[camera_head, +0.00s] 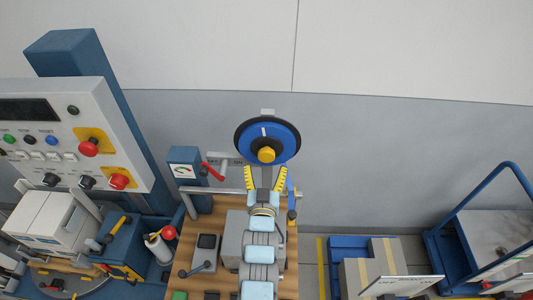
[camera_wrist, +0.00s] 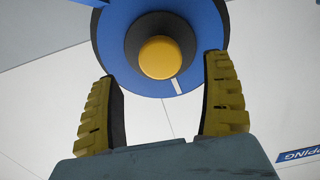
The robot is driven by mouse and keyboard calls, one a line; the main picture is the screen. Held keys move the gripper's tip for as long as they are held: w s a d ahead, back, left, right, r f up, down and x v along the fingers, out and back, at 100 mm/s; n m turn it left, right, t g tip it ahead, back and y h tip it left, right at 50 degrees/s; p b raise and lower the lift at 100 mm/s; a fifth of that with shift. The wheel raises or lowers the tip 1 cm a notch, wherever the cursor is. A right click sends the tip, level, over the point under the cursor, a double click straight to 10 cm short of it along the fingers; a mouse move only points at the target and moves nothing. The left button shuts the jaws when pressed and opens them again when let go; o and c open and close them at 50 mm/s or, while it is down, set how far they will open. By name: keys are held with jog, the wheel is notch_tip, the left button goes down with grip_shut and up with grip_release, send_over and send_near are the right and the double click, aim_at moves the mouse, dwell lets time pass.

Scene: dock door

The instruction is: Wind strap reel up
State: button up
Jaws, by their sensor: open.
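The strap reel (camera_head: 282,133) is a blue disc with a black rim, a white mark and a yellow knob (camera_head: 266,155) low on its face. It stands upright at the wall in the head view. In the wrist view the reel (camera_wrist: 212,25) fills the top, with the yellow knob (camera_wrist: 160,57) facing me and the white mark below it. My gripper (camera_head: 265,170) is open, its two yellow-padded fingers just below the knob in the head view. In the wrist view the gripper (camera_wrist: 160,75) has its fingers apart, left and right of the knob, touching nothing that I can see.
A control panel (camera_head: 60,125) with buttons stands at the left. A red-handled lever (camera_head: 213,171) and a gauge box (camera_head: 186,170) are left of the reel. A wooden bench (camera_head: 200,235) lies below. A blue cart (camera_head: 480,235) and boxes (camera_head: 372,272) stand at the right.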

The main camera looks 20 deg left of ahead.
aim_at(266, 158)
jog(key=x, duration=0.4)
jog(key=shift+p, duration=0.35)
jog(key=shift+x, duration=0.75)
jog(key=shift+w+a, duration=0.1)
jog(key=shift+w, duration=0.2)
jog(key=c, duration=1.3)
jog(key=shift+f+m+b, duration=0.2)
jog(key=shift+m+b, duration=0.4)
jog(key=shift+b, duration=0.2)
jog(key=shift+r+m, duration=0.15)
jog(key=shift+m, duration=0.15)
